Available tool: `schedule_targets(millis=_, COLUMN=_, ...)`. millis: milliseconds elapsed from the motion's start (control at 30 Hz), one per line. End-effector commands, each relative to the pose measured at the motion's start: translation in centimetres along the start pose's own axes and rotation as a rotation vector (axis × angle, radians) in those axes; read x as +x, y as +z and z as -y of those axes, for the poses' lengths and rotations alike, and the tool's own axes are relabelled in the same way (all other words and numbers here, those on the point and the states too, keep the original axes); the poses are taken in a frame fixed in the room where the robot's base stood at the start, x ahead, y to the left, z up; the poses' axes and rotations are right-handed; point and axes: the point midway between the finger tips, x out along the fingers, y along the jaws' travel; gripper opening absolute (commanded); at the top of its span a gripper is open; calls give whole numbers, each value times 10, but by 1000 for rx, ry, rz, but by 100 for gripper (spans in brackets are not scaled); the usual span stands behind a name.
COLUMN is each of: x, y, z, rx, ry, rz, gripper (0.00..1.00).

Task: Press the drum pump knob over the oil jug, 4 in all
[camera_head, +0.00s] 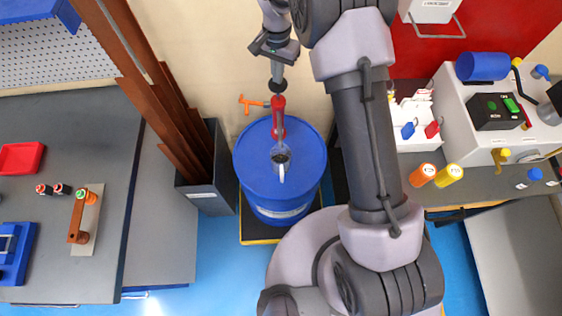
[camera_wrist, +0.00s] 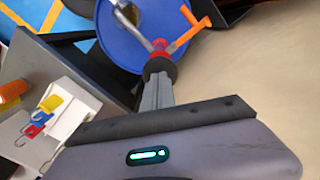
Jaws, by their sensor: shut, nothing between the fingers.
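An orange lever (camera_wrist: 190,35) sticks out beside the pump. A dark bin with brown bars (camera_head: 205,185) stands left of the drum. A grey workbench (camera_head: 60,145) is at left. A bench with machines and orange and yellow cylinders (camera_head: 422,175) is at right.

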Motion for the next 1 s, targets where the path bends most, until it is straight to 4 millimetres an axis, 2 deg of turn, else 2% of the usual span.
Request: schedule_targets(millis=1000, x=38, y=1, z=-1, rx=1, ry=2, rz=3, gripper=0)
